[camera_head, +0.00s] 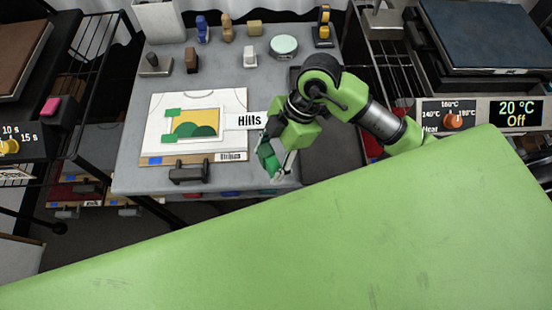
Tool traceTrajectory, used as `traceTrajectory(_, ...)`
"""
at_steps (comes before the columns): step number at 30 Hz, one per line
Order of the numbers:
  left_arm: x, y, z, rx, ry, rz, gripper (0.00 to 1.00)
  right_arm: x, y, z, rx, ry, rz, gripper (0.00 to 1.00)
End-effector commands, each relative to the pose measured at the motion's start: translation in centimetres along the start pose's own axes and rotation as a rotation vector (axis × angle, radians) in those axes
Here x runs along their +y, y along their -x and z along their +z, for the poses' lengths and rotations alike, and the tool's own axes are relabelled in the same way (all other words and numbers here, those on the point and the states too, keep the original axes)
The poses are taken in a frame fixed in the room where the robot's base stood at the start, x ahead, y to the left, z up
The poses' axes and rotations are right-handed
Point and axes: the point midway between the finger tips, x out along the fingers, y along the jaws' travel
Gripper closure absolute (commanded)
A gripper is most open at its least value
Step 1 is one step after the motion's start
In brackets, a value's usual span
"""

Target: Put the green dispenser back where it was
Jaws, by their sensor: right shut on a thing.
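My right gripper (281,172) points down over the front right part of the grey worktable (128,170). It is shut on a dark green object, which looks like the green dispenser (267,157); the fingers and wrist hide part of it. I cannot tell whether it touches the table. A blue dispenser (202,31) and a similar tan one (227,27) stand upright in the back row. My left gripper is not in view.
A black handle (189,172) is in front. Small blocks and a round tin (284,45) stand behind. A heat press (490,40) is right.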

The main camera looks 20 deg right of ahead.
Motion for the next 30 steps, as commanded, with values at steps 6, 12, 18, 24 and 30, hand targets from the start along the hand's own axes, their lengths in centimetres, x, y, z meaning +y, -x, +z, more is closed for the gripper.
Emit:
traceTrajectory(6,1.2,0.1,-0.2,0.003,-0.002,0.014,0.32,0.9,-1.2,2.0,0.001,0.000,0.001,0.65)
traceTrajectory(12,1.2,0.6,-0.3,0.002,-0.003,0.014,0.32,1.3,-2.9,3.5,0.001,-0.002,-0.003,0.65)
traceTrajectory(18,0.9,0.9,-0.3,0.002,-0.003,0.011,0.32,1.4,-4.7,4.2,0.001,0.001,0.002,0.65)
traceTrajectory(24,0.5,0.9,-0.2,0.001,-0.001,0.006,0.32,1.4,-4.8,4.2,0.001,0.002,0.002,0.65)
traceTrajectory(30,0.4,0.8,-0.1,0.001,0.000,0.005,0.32,1.4,-5.0,4.3,0.000,0.002,0.001,0.35)
